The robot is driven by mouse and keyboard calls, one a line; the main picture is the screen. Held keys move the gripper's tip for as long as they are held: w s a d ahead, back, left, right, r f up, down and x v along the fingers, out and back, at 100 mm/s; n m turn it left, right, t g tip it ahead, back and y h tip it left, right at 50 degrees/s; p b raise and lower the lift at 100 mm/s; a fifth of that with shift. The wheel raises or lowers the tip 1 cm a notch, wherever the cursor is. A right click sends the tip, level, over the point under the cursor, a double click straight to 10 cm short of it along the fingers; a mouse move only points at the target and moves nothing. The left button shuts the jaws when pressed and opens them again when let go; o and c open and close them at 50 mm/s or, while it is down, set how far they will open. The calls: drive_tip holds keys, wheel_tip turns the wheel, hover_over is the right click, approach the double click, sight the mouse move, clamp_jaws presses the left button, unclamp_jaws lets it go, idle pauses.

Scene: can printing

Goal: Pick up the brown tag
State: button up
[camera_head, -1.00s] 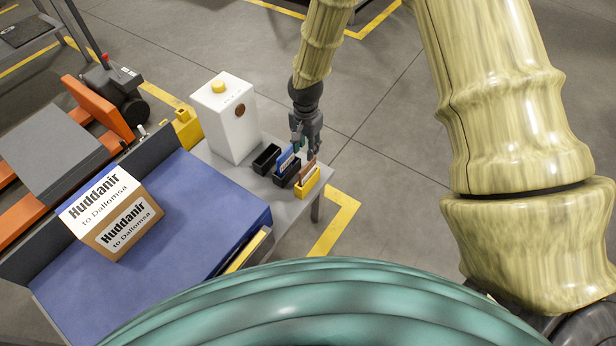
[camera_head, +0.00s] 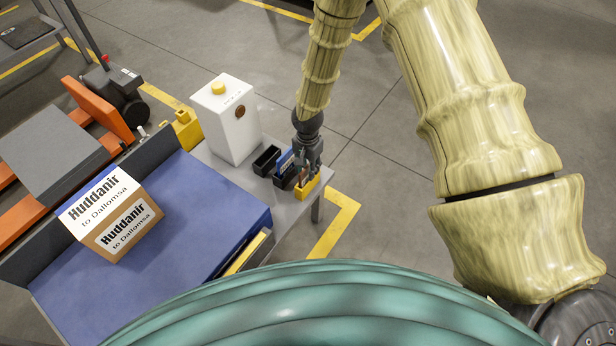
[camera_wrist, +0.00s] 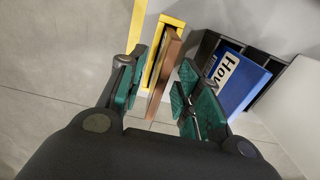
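The brown tag (camera_wrist: 164,75) stands upright in the yellow holder (camera_wrist: 179,23), seen nearly edge-on in the wrist view. My gripper (camera_wrist: 160,90) is open, with its green-padded fingers on either side of the tag. A gap shows between the tag and the left finger, and a smaller one on the right. In the head view my gripper (camera_head: 308,165) is over the yellow holder (camera_head: 307,188) and hides most of the tag.
Another black holder (camera_head: 266,160) and a white box with a yellow button (camera_head: 228,120) share the grey table. A carton (camera_head: 112,215) lies on the blue surface at left.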

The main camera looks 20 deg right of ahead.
clamp_jaws()
idle(0.3)
